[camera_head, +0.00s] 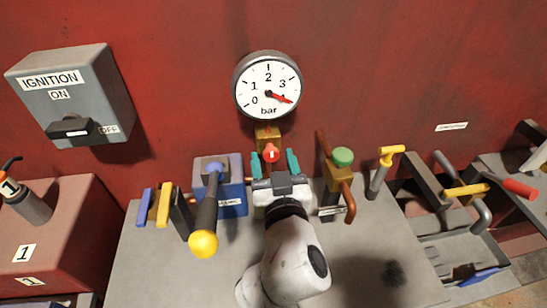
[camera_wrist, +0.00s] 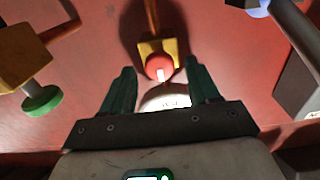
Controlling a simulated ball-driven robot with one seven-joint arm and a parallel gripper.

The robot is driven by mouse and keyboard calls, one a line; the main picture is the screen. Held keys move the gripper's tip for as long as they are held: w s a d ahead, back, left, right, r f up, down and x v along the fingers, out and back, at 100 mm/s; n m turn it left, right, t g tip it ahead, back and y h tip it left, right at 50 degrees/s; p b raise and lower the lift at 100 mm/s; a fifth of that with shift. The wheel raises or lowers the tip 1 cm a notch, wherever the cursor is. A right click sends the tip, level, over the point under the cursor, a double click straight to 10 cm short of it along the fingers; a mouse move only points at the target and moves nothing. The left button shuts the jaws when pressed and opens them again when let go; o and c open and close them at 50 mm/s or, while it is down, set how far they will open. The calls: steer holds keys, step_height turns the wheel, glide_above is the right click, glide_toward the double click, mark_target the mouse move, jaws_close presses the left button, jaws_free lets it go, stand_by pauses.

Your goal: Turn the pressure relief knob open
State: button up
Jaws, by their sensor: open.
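The pressure relief knob (camera_head: 271,153) is a small red knob with a white mark. It sits on a brass block (camera_head: 267,134) below the round gauge (camera_head: 267,88). In the wrist view the red knob (camera_wrist: 159,67) sits on its brass block (camera_wrist: 173,48), and its white mark points roughly up and down. My gripper (camera_head: 274,162) is open, with its two green fingers on either side of the knob in the head view. In the wrist view my gripper (camera_wrist: 163,80) has the knob between and just beyond its fingertips. I see no clear contact. The gauge needle points past 3.
A lever with a yellow ball (camera_head: 203,243) stands left of my arm. A green-capped brass valve (camera_head: 343,157) with copper pipe stands close on the right. A grey ignition box (camera_head: 73,95) is on the red wall. Yellow and red handled levers (camera_head: 520,188) stand farther right.

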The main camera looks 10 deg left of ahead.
steer(key=shift+w, duration=0.2)
steer(key=c, duration=1)
